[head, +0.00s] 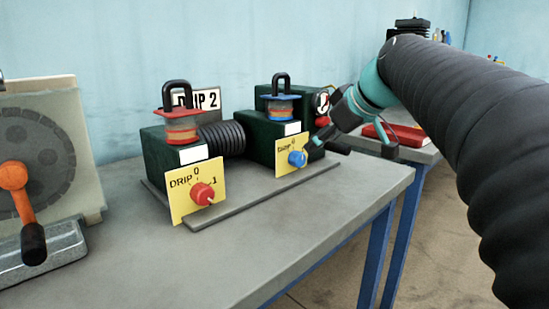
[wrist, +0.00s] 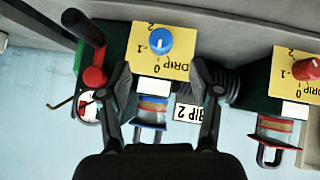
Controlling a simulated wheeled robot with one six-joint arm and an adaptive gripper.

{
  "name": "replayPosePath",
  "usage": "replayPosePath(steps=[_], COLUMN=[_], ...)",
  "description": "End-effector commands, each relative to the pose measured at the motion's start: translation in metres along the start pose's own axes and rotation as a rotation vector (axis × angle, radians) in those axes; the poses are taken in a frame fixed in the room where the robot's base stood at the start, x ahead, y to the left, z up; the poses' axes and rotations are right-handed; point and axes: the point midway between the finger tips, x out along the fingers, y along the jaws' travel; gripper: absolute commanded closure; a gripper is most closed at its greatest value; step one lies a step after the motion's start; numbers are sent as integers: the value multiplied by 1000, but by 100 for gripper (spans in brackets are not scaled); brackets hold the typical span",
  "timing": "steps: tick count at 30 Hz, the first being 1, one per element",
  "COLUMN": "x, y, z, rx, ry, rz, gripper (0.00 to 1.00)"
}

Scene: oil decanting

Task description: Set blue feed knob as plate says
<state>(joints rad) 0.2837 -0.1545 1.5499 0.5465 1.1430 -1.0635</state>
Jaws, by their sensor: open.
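The blue feed knob (head: 297,158) sits on a yellow dial card (head: 287,174) on the front of the right-hand green block. In the wrist view, the picture is upside down and the blue knob (wrist: 162,40) is near the top centre. Its card (wrist: 178,63) bears DRIP and the marks 0, 1 and 2. The knob's white mark seems to face 0, but it is small. A white plate reading DRIP 2 (head: 208,99) stands behind the blocks. My gripper (wrist: 160,68) is open and empty. Its fingers straddle the knob's line in the wrist view, apart from it.
A red knob (head: 203,193) on another DRIP card is on the left green block. A black-handled red lever (wrist: 90,50) is beside the blue knob's block. An orange crank (head: 20,200) stands left. The bench front (head: 200,260) is clear.

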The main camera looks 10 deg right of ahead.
Motion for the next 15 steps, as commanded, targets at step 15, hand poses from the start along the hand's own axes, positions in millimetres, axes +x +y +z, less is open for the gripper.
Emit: replayPosePath(steps=[15], x=[81], y=[-3], z=[-1], rx=[-4], ry=[0], rz=[-4], gripper=[36])
